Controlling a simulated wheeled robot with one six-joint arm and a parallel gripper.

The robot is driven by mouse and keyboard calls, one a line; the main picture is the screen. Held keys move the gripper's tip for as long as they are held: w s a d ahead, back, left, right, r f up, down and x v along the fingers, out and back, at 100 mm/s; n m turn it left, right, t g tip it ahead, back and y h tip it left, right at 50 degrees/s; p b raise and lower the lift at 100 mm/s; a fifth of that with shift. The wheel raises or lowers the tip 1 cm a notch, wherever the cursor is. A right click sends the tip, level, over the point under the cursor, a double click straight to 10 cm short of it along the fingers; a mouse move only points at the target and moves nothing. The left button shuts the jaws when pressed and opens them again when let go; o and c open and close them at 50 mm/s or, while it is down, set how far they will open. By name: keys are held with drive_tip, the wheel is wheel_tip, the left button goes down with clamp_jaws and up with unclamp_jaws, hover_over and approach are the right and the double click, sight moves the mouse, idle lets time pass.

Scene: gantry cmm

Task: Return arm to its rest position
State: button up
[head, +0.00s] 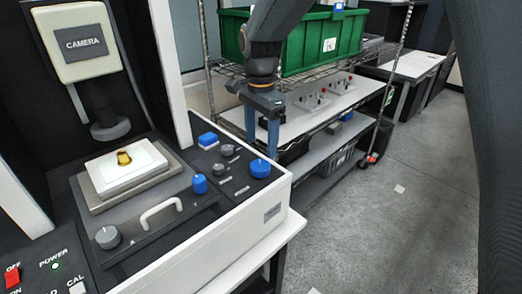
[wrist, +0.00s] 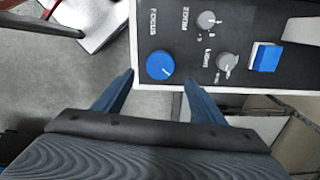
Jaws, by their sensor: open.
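My gripper (head: 262,130) hangs at the end of my dark arm, its two blue fingers pointing down. It is just beyond the right back edge of the white-edged machine (head: 245,222), in front of the wire shelf. In the wrist view my gripper (wrist: 158,80) has its fingers spread apart with nothing between the tips. The blue focus knob (wrist: 160,65) shows just past the fingertips, and they appear apart from it. The same focus knob (head: 260,168) sits on the machine's panel in the head view.
The camera head (head: 85,42) stands over a white block (head: 126,168) bearing a small gold part (head: 124,158). A wire shelf holds a green crate (head: 240,38) and a white board (head: 340,92). The grey floor (head: 420,190) at right is mostly clear.

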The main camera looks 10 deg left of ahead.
drive_tip(key=shift+r, duration=0.1)
drive_tip(key=s+d+f+n, duration=0.2)
drive_tip(key=s+d, duration=0.3)
drive_tip(key=d, duration=0.3)
drive_tip(key=s+d+f+n+t, duration=0.1)
drive_tip(key=s+d+n, duration=0.3)
drive_tip(key=d, duration=0.5)
drive_tip(key=s+d+f+n, duration=0.3)
drive_tip(key=s+d, duration=0.5)
drive_tip(key=d, duration=0.1)
drive_tip(key=shift+d, duration=0.1)
